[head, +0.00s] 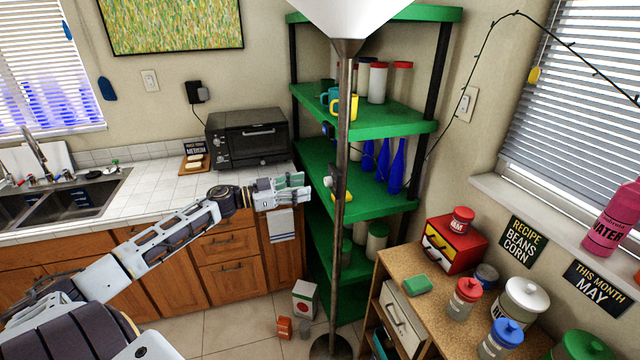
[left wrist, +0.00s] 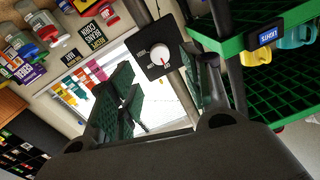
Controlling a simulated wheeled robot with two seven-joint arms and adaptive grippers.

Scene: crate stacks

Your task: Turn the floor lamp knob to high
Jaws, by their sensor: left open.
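The floor lamp has a white shade (head: 350,14) and a thin metal pole (head: 343,110) in the head view. Its knob (head: 328,181) shows small on the pole's left side. In the left wrist view the knob (left wrist: 159,55) is a white dial with a red mark, on a black plate with small labels I cannot read surely. My left gripper (head: 304,188) is open and empty, just left of the pole and knob. In the left wrist view its green-padded fingers (left wrist: 163,88) stand apart, with the knob beyond them. My right gripper is not in view.
A green corner shelf (head: 400,118) with mugs and blue bottles stands behind the pole. The counter (head: 150,197) with a toaster oven (head: 248,137) is at left. A low wooden cabinet (head: 455,325) with jars is at right.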

